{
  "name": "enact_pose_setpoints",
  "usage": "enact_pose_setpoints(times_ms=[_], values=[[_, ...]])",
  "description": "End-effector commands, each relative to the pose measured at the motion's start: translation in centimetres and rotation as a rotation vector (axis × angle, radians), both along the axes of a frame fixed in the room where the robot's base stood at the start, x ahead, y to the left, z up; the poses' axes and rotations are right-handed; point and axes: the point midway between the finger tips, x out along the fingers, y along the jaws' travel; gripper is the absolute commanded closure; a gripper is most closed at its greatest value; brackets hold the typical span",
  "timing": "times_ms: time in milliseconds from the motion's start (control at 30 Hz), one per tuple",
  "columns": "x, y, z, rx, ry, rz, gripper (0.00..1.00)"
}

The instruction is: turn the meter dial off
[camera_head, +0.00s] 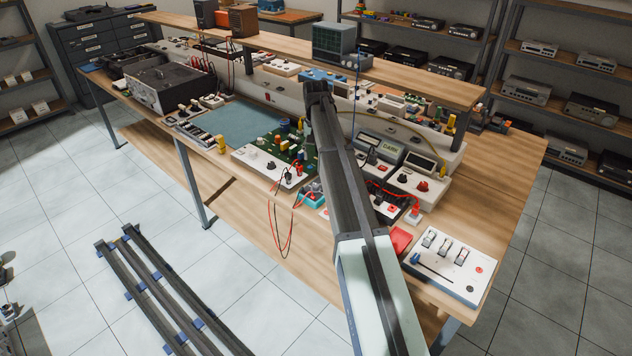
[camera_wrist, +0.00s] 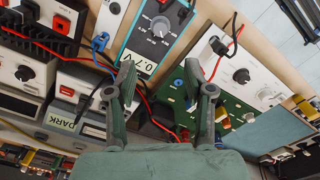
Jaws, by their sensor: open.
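The meter (camera_wrist: 136,46) is a teal box with a grey face in the wrist view, at the top middle. The left finger overlaps the display's edge in the picture. In the head view a small teal box, probably the meter (camera_head: 311,194), shows beside my arm; my arm likely hides the fingers there.
Red and black leads (camera_wrist: 148,100) run by the meter. A green circuit board (camera_head: 290,150) with a white knob panel lies to the left on the bench. Boxes, including one marked DARK (camera_head: 393,147), stand to the right. A white switch panel (camera_head: 450,266) sits at the bench's near right.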

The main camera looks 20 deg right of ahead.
Motion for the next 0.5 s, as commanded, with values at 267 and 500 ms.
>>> enact_pose_setpoints(times_ms=[267,500], values=[[-0.1,0.0,-5.5,0.001,0.002,0.000,0.47],[-0.1,0.1,-9.8,0.001,0.002,0.000,0.47]])
